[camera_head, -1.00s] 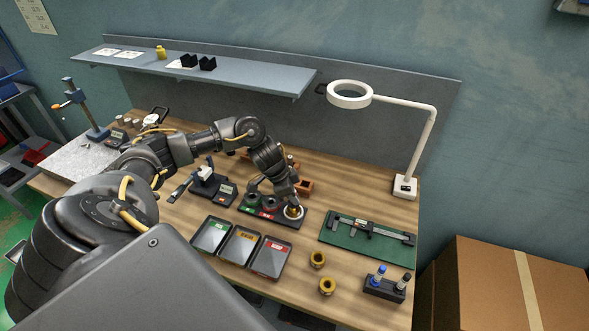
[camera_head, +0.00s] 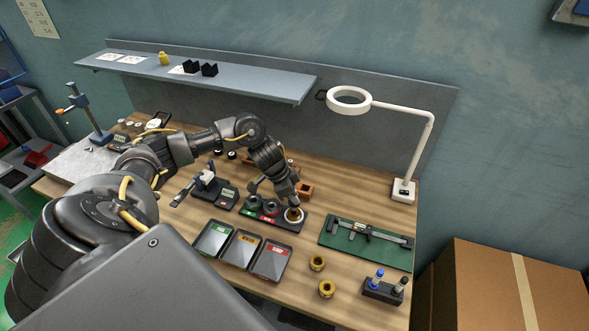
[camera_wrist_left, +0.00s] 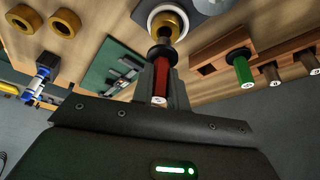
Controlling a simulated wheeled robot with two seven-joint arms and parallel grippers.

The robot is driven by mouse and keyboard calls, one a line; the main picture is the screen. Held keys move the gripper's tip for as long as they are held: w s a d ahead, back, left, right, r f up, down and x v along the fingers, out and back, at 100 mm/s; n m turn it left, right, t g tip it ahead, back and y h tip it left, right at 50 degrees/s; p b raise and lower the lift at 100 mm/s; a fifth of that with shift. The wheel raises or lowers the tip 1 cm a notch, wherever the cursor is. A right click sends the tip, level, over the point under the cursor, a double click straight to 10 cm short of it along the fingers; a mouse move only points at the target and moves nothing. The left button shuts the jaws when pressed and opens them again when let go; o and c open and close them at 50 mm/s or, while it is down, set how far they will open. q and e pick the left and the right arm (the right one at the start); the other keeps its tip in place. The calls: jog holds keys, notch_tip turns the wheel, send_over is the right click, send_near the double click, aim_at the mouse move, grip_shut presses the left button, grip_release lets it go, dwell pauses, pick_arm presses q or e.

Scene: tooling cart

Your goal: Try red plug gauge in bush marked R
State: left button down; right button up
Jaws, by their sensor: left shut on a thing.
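My left gripper (camera_head: 286,200) is shut on the red plug gauge (camera_wrist_left: 161,76), which shows between the fingers in the left wrist view. The gauge has a dark collar, and its metal end points at a brass bush (camera_wrist_left: 176,20) in a white ring. The metal end meets the bush opening in that view; how deep it sits I cannot tell. In the head view this bush (camera_head: 294,214) is at the right end of a dark holder (camera_head: 304,222), just under my gripper. I cannot read an R mark. My right gripper is not in view.
Two loose brass bushes (camera_head: 317,263) stand on the wood in front. Three labelled trays (camera_head: 240,248) lie left of them. A green mat (camera_head: 340,243) with a caliper lies right. A green plug gauge (camera_wrist_left: 240,70) stands in a wooden rack (camera_wrist_left: 213,52). A lamp (camera_head: 404,190) stands behind.

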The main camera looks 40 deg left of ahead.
pick_arm(q)
jog(key=shift+r, duration=0.25)
jog(key=shift+r+p, duration=1.15)
jog(key=shift+r, duration=1.35)
